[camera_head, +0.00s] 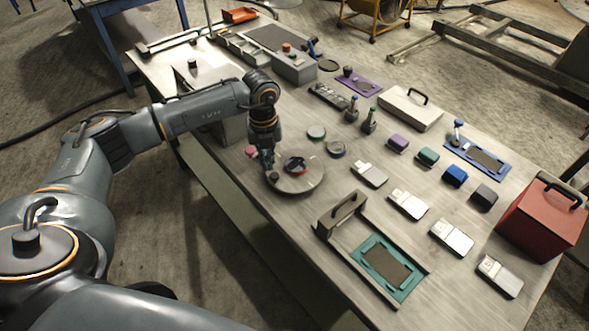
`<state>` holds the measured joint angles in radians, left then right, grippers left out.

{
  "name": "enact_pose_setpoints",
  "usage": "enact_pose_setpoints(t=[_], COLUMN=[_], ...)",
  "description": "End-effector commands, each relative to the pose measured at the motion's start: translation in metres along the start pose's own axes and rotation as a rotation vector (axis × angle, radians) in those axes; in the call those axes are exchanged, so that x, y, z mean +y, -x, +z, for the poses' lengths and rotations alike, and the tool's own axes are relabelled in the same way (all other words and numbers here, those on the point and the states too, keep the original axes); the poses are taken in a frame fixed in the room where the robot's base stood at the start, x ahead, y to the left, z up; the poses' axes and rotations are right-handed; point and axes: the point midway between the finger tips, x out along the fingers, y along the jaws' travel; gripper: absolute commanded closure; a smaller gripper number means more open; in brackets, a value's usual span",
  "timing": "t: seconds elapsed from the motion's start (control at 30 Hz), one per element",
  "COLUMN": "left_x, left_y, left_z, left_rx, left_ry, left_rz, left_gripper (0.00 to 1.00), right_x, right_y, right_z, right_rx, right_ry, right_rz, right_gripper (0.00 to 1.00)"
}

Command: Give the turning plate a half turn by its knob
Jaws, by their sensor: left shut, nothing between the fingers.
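The turning plate (304,184) is a pale grey round disc on the table, left of the middle of the view. A dark item with an orange-red part (296,164) sits on it. My left gripper (269,168) points down at the plate's left edge, shut with nothing between its fingers. A small dark knob (274,177) shows at its fingertips; I cannot tell whether they touch it. My right gripper is not in view.
A small pink item (252,152) lies left of my gripper. A metal card-like block (369,174) stands to the right. A handled frame with a teal tray (362,252) is in front right.

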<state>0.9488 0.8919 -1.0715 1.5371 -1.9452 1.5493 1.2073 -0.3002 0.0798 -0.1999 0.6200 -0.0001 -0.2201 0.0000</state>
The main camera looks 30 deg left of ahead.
Motion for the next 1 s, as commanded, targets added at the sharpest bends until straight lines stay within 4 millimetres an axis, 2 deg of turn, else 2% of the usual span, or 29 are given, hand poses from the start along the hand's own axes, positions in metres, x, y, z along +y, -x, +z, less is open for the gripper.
enact_pose_setpoints(t=[0.6,1.0], left_x=[0.0,0.0], left_y=[-0.027,-0.028], left_z=[0.0,-0.001], left_rx=[0.001,0.002], left_ry=[0.0,0.0], left_rz=[0.0,0.001], left_gripper=[1.0,1.0], right_x=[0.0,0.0], right_y=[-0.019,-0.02], right_z=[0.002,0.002], right_rx=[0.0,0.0], right_ry=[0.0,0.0], right_rz=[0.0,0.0], right_gripper=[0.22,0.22])
